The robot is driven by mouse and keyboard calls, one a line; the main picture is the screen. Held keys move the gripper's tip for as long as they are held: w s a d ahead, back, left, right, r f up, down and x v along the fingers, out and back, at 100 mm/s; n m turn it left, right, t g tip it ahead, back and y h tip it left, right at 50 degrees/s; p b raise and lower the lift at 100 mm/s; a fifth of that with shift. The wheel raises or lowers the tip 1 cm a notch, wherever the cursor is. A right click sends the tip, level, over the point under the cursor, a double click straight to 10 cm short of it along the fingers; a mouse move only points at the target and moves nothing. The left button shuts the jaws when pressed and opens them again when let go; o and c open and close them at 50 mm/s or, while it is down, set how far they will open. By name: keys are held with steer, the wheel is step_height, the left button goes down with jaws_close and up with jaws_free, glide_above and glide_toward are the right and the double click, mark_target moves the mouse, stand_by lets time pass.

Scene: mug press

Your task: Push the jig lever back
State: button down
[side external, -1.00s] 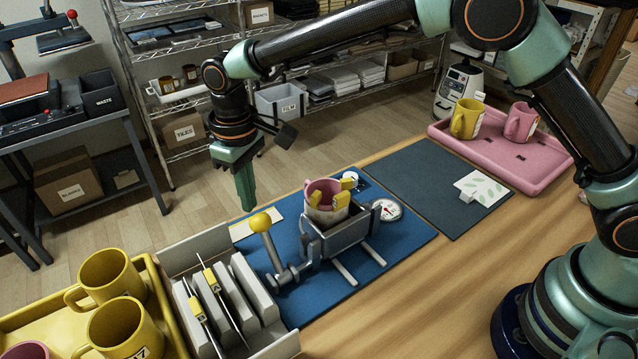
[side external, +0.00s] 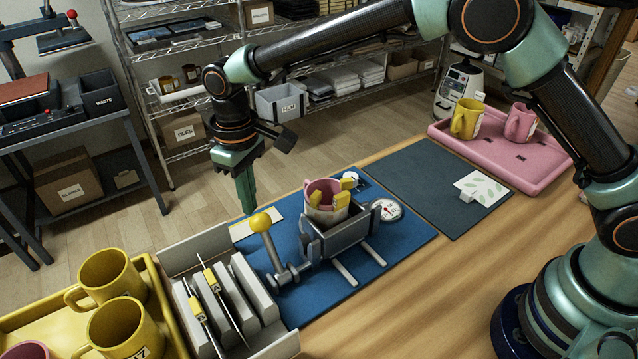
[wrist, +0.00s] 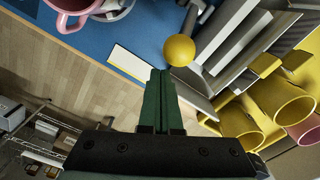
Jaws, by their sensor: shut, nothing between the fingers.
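The jig lever has a yellow ball knob (side external: 260,222) on a grey arm and stands upright at the left side of the jig (side external: 335,233) on the blue mat (side external: 405,262). In the wrist view the knob (wrist: 179,50) lies just beyond my fingertips. A pink mug (side external: 322,188) with yellow pieces around it sits in the jig; part of it shows in the wrist view (wrist: 72,8). My gripper (side external: 246,208) is shut and empty, pointing down, close behind and left of the knob. It also shows in the wrist view (wrist: 161,74). I cannot tell if it touches the knob.
A rack with upright plates (side external: 225,300) stands left of the jig. A yellow tray (side external: 165,312) with mugs is at the far left. A pink tray (side external: 540,165) with two mugs is at the back right. A white card (side external: 255,222) lies behind the knob.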

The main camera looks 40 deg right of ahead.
mark_target(273, 250)
steer(key=shift+f, duration=1.1)
steer(key=shift+s+f, duration=0.15)
steer(key=shift+s, duration=3.45)
steer(key=s, duration=0.4)
steer(key=shift+r, duration=0.2)
steer(key=shift+w+r, duration=0.1)
step_height(273, 250, up, 7)
steer(key=w, duration=0.1)
